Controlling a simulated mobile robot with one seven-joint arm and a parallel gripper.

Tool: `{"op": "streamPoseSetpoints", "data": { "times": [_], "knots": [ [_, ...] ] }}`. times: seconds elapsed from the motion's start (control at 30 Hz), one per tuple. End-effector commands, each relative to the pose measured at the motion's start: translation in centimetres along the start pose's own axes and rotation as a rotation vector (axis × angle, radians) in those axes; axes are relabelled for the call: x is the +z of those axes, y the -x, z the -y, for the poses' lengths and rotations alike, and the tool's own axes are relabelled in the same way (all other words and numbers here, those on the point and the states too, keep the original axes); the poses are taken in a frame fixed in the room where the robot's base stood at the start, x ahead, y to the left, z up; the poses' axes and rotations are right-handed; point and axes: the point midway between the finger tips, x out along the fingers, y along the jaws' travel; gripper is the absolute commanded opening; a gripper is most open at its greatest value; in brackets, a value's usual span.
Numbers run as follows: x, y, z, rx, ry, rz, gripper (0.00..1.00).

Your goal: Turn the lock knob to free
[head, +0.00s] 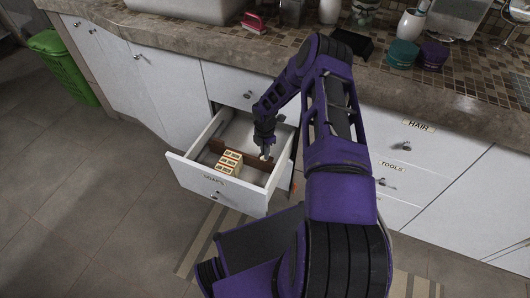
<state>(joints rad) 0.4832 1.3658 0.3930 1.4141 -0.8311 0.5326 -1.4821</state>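Several small metal knobs show on the white cabinet fronts. One knob (214,196) is on the front of the pulled-out drawer (190,172), whose label seems to read SOAPS. Another knob (382,182) is on the front labelled TOOLS, and one (247,95) is on the closed drawer above the open one. I cannot tell which is the lock knob. My gripper (264,154) points down inside the open drawer, right of several small labelled boxes (229,163). A small pale spot shows at its fingertips; I cannot tell whether they hold anything or how far apart they are.
My purple arm covers the cabinet middle. A front labelled HAIR (418,126) is at right. The stone counter (455,100) carries teal (403,53) and purple (433,55) containers and a red brush-like item (253,22). A green bin (62,65) stands at left. Floor at left is clear.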

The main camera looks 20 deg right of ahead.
Motion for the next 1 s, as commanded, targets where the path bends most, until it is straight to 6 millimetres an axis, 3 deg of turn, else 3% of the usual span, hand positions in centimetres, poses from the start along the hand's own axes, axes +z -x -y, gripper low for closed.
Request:
{"op": "streamPoseSetpoints", "data": {
  "times": [0.03, 0.13, 0.17, 0.53, 1.0],
  "knots": [
    [0.0, 0.0, 0.0, 0.0, -0.001, 0.0, 0.23],
    [0.0, 0.0, 0.0, 0.0, -0.001, 0.0, 0.41],
    [0.0, 0.0, 0.0, 0.0, -0.001, 0.0, 0.42],
    [0.0, 0.7, 0.0, 0.001, -0.001, 0.001, 0.42],
    [0.1, 9.8, 0.0, 0.002, -0.002, 0.002, 0.42]
  ]
}}
